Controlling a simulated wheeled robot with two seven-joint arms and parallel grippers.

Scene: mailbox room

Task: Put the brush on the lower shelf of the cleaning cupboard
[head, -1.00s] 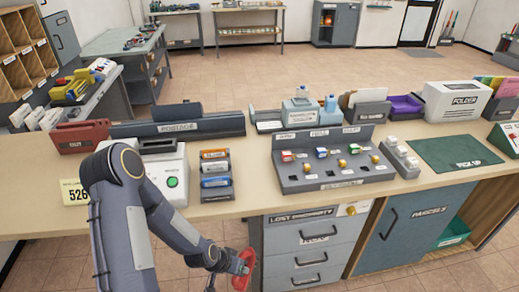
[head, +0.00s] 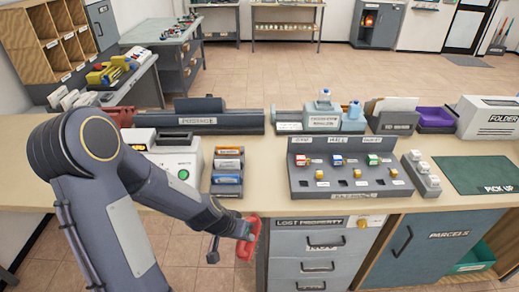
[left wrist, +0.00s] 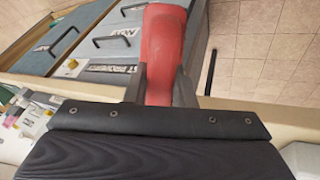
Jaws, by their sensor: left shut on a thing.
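My left gripper (head: 247,232) is in front of the counter's front edge, left of the lost property drawers. It is shut on a red thing (head: 250,240), which I take to be the brush. In the left wrist view the red, rounded part (left wrist: 163,50) sits between the two fingers (left wrist: 163,85); no bristles can be made out. A grey open-fronted cupboard (head: 357,25) stands at the back wall with something orange inside. I cannot read a label on it, so I cannot tell if it is the cleaning cupboard. My right gripper is not in view.
The long counter (head: 263,190) crosses in front of me, bearing a switch panel (head: 345,187), bottles and trays. Below it are lost property drawers (head: 318,243) and a parcels door (head: 415,258). Beyond it the tiled floor (head: 290,75) is open. A side table (head: 180,45) stands back left.

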